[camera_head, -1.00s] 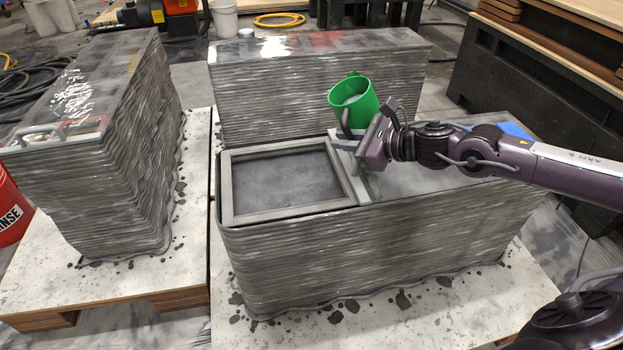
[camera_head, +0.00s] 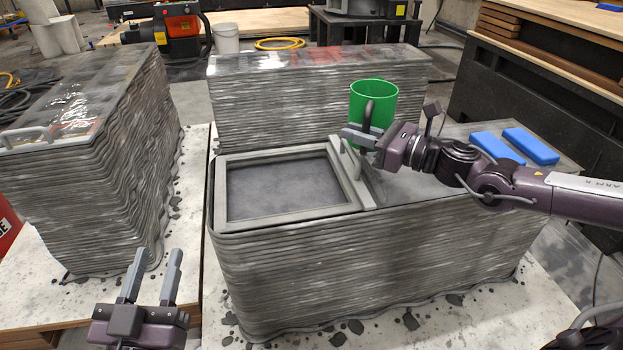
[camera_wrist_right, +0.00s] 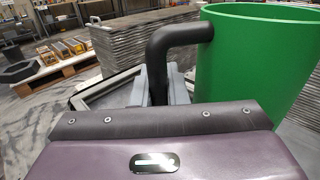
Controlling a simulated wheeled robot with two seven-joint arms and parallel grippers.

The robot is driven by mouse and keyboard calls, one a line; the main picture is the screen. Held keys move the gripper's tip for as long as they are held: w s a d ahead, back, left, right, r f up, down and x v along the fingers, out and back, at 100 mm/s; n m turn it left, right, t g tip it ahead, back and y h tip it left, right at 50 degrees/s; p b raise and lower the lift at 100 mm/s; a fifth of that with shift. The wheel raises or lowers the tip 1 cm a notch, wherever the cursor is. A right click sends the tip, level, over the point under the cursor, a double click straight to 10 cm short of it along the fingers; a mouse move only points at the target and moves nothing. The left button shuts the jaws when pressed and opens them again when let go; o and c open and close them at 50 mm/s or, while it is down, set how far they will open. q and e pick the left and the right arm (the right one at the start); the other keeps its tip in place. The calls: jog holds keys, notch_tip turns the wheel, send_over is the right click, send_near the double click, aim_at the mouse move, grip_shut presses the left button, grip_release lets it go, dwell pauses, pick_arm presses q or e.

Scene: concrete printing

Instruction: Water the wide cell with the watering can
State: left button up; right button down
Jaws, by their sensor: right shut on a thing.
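The green watering can (camera_head: 374,100) is upright above the back edge of the middle printed block, beside the wide cell. My right gripper (camera_head: 360,136) is shut on the can's dark handle. In the right wrist view the can (camera_wrist_right: 255,60) stands right of the black handle (camera_wrist_right: 175,42), which passes between my right fingers (camera_wrist_right: 160,85). The wide cell (camera_head: 278,187) is a framed rectangular opening with a dark grey floor, left of and below the can. My left gripper (camera_head: 150,275) is open and empty at lower left, in front of the gap between the blocks.
Two blue blocks (camera_head: 513,147) lie on the covered top right of the cell. A grey handle (camera_head: 349,160) stands at the cell's right edge. Other layered blocks stand at left (camera_head: 95,180) and behind (camera_head: 310,95). A dark bench (camera_head: 545,110) is at right.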

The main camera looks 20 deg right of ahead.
jog(key=shift+r, duration=0.25)
notch_tip(320, 180, up, 4)
jog(key=shift+f+p, duration=0.1)
jog(key=shift+p, duration=0.95)
